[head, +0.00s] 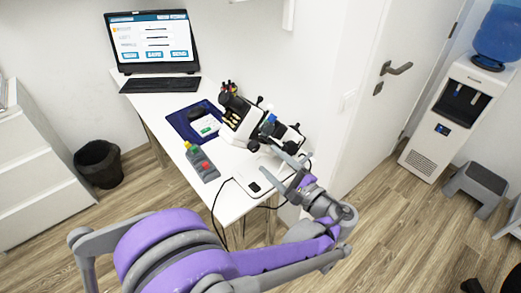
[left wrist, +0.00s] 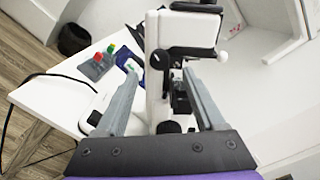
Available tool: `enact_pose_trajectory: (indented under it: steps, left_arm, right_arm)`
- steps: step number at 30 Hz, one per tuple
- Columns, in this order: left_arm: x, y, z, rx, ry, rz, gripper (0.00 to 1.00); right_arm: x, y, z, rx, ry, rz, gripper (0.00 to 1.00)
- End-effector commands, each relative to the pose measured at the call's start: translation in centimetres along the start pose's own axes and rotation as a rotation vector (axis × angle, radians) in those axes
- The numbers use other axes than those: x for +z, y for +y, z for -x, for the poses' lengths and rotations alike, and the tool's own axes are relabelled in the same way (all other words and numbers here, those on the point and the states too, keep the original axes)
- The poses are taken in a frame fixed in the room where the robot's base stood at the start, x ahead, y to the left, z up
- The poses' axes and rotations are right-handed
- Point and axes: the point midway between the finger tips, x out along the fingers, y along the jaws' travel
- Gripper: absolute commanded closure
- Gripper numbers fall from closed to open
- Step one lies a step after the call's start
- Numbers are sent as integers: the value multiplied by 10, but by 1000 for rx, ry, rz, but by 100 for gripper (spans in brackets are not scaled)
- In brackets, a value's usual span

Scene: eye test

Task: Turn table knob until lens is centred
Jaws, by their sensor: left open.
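A white lens-measuring instrument (head: 238,122) with several black knobs stands at the table's right edge. In the left wrist view its white body (left wrist: 157,62) fills the middle. A black knob (left wrist: 168,127) shows low between my fingers there, and another small knob (left wrist: 223,56) sticks out at its right. I cannot tell which is the table knob. The lens and its centring cannot be made out. My left gripper (head: 278,172) is open beside the instrument's near side; its fingers (left wrist: 160,75) stand either side of the instrument's lower part, with no grip visible. My right gripper is not in view.
A wall and door (head: 400,75) stand to the right.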

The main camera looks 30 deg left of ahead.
Motion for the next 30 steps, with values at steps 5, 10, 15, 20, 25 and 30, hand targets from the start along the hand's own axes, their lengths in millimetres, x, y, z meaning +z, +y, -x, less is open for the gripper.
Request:
enact_pose_trajectory:
  steps: [5,10,15,20,25,30]
  left_arm:
    - [1,0,-35,3,-4,0,29]
    - [0,0,-55,1,0,1,29]
    - [0,0,-62,1,1,1,29]
    - [0,0,-62,1,2,1,29]
    - [0,0,-62,1,2,1,47]
    - [0,0,-62,1,2,1,78]
  right_arm:
    - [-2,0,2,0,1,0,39]
    - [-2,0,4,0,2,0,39]
    - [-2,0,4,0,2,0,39]
    - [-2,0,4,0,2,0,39]
    - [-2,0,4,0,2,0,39]
    - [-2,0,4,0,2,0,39]
